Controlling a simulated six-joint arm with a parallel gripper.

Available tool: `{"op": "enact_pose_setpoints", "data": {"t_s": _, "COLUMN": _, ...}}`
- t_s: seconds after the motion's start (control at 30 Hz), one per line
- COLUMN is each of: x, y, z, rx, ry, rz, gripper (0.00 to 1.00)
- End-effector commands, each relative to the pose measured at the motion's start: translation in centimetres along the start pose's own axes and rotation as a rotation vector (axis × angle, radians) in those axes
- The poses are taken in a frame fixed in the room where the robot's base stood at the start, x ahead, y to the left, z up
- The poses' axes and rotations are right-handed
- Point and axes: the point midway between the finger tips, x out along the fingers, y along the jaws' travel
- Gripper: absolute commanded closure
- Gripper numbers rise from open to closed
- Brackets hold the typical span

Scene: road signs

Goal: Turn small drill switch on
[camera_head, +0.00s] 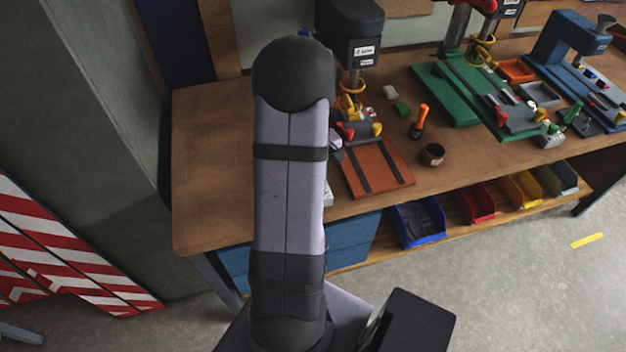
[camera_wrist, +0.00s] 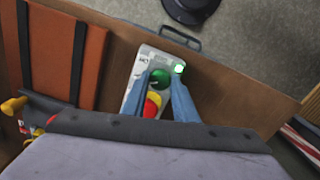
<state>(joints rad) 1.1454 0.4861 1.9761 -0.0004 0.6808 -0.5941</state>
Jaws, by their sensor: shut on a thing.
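The small drill's switch box (camera_wrist: 133,88) is a light grey box near the table edge in the wrist view. It carries a green knob (camera_wrist: 160,75), a red button on yellow (camera_wrist: 152,104) and a bright green lit lamp (camera_wrist: 179,68). My gripper (camera_wrist: 163,81) has its blue fingers on either side of the green knob and is shut on it. In the head view, the small drill (camera_head: 350,35) is dark with an orange base plate (camera_head: 376,168). There, my arm hides most of the switch box (camera_head: 328,197) and my gripper.
A green drill press (camera_head: 450,92) and a blue machine (camera_head: 567,40) stand to the right on the wooden table (camera_head: 215,150). A brown cup (camera_head: 432,155) and an orange-handled tool (camera_head: 420,120) lie between. Coloured bins (camera_head: 418,222) sit below. The table's left part is clear.

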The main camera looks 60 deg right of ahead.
Motion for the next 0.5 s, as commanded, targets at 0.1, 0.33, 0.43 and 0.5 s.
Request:
{"op": "enact_pose_setpoints", "data": {"t_s": 0.1, "x": -0.16, "y": 0.09, "z": -0.19, "rx": -0.027, "ry": 0.006, "rz": 0.003, "gripper": 0.96}}
{"op": "enact_pose_setpoints", "data": {"t_s": 0.33, "x": -0.17, "y": 0.10, "z": -0.21, "rx": -0.045, "ry": 0.006, "rz": 0.004, "gripper": 0.96}}
{"op": "enact_pose_setpoints", "data": {"t_s": 0.43, "x": -0.17, "y": 0.10, "z": -0.22, "rx": -0.045, "ry": 0.006, "rz": 0.004, "gripper": 0.96}}
{"op": "enact_pose_setpoints", "data": {"t_s": 0.5, "x": -0.17, "y": 0.10, "z": -0.22, "rx": -0.045, "ry": 0.006, "rz": 0.004, "gripper": 0.96}}
